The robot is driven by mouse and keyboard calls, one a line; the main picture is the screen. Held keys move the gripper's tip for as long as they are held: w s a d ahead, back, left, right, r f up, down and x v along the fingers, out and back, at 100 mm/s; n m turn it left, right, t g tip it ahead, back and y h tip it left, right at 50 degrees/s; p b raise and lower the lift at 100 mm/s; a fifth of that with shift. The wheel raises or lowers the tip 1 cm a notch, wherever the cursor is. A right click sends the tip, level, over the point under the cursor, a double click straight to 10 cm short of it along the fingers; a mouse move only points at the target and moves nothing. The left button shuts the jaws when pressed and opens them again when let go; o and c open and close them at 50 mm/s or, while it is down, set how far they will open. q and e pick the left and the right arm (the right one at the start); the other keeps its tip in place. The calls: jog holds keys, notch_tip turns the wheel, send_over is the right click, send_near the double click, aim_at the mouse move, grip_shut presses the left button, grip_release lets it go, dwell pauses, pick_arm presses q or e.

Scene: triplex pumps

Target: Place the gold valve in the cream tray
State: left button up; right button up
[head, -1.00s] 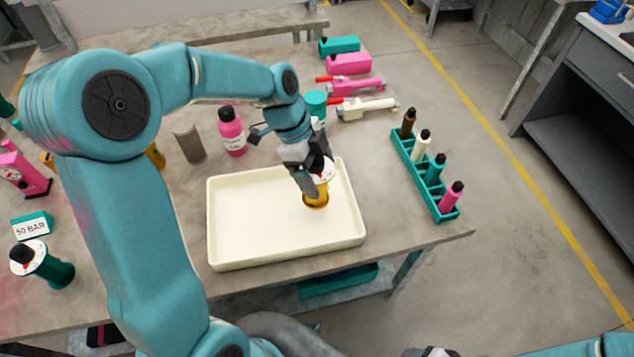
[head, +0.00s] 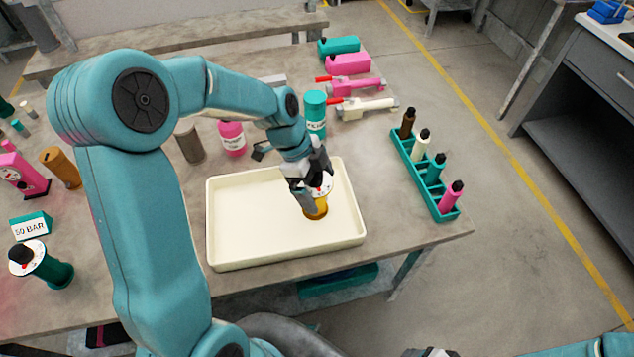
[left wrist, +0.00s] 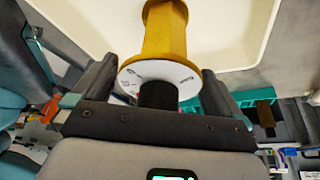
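The gold valve (head: 317,209) stands in the right part of the cream tray (head: 214,225), roughly upright, with its white dial on top. In the left wrist view the valve (left wrist: 164,38) shows its gold body, white dial and black knob, with the cream tray (left wrist: 225,45) behind it. My left gripper (head: 314,196) is over the valve's top. In the left wrist view its fingers are spread on either side of the dial and knob, and look open. Only a sliver of what appears to be my right gripper shows at the head view's bottom edge.
A pink bottle (head: 232,138), a grey cylinder (head: 190,143) and a teal cylinder (head: 315,112) stand behind the tray. A teal rack (head: 419,178) with several small bottles is to its right. A green-and-white dial valve (head: 55,270) and a "50 BAR" block (head: 31,226) are at left.

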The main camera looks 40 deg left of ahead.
pick_arm(q)
jog(key=shift+r, duration=0.2)
jog(key=shift+a+r, duration=0.15)
jog(key=shift+r, duration=0.1)
jog(key=v, duration=1.1)
jog(key=shift+r, duration=0.25)
